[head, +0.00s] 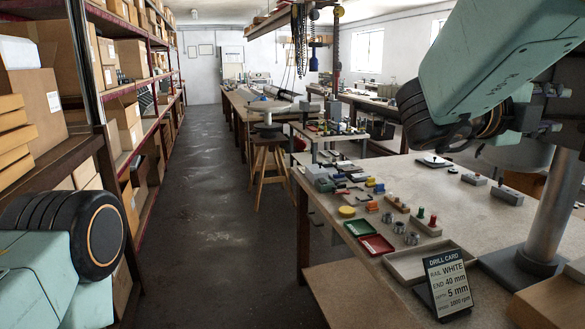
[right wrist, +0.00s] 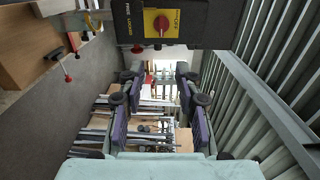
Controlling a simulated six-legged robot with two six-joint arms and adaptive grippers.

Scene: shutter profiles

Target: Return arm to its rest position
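My right arm (head: 490,60) is raised at the upper right of the head view, folded over the workbench (head: 330,215). In the right wrist view its gripper (right wrist: 158,88) has two purple-and-black fingers set well apart. Nothing is held between them; only distant profiles and the floor area show through the gap. My left arm (head: 40,270) shows at the lower left of the head view as a pale green link with a black round joint. The left gripper is out of view.
A drill card (head: 449,285) stands at the bench's near edge, beside a shallow tray (head: 426,262). A grey post (head: 553,210) rises at right. Shelves (head: 75,70) line the left. In the wrist view, a dark machine with a red switch (right wrist: 160,24) and grey slats (right wrist: 262,70) are close.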

